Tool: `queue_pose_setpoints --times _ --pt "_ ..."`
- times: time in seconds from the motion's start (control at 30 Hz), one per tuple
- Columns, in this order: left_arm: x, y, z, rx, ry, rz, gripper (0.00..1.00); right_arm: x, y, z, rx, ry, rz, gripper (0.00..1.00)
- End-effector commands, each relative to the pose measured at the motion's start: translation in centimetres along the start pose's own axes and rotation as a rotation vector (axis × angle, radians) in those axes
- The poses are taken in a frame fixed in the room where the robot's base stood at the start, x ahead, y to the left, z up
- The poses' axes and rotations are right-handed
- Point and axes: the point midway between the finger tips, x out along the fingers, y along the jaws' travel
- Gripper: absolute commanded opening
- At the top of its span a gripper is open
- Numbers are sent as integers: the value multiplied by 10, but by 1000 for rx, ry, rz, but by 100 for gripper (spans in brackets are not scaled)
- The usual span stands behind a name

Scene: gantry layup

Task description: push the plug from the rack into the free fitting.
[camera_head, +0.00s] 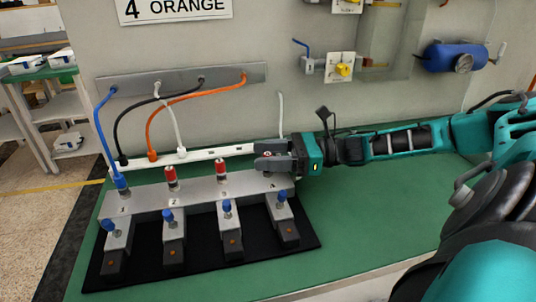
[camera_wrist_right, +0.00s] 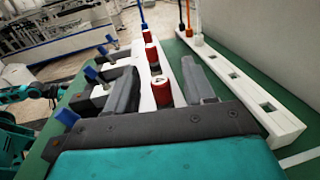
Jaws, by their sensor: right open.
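The white rack (camera_head: 205,152) runs behind the grey fitting block (camera_head: 145,195). The orange plug (camera_head: 152,155), black plug (camera_head: 122,160) and white plug (camera_head: 182,152) stand in the rack. The blue plug (camera_head: 121,182) sits in fitting 1. Red-topped fittings show at position 2 (camera_head: 170,178) and position 3 (camera_head: 221,170). My right gripper (camera_head: 272,157) is over the block's right end and hides position 4. In the wrist view its fingers (camera_wrist_right: 160,86) are apart, with a red-ringed fitting (camera_wrist_right: 162,95) showing between them and no plug held. My left arm seems to show at the wrist view's left edge; its jaws are unclear.
Several blue-handled clamps, such as the leftmost (camera_head: 112,228), stand on a black mat (camera_head: 195,262) before the block. Cables hang from a wall strip (camera_head: 225,76). A sign (camera_head: 175,9) reads "4 ORANGE". The green bench (camera_head: 370,215) is clear at right.

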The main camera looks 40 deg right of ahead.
Motion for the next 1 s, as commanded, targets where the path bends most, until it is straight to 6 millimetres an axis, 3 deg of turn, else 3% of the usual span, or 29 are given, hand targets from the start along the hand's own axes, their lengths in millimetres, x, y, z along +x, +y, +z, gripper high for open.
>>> queue_pose_setpoints --times 0.27,0.4,0.7,1.0 --pt "-1 5 -6 -7 -9 13 49 -3 0 0 0 3 -1 53" --pt "-2 6 -17 -6 11 16 49 -34 0 -1 2 9 -2 53" --pt "-3 4 -14 -3 8 11 49 -101 0 0 0 5 -2 53" --pt "-3 4 -8 -3 -4 10 49 -128 0 0 0 1 0 53"
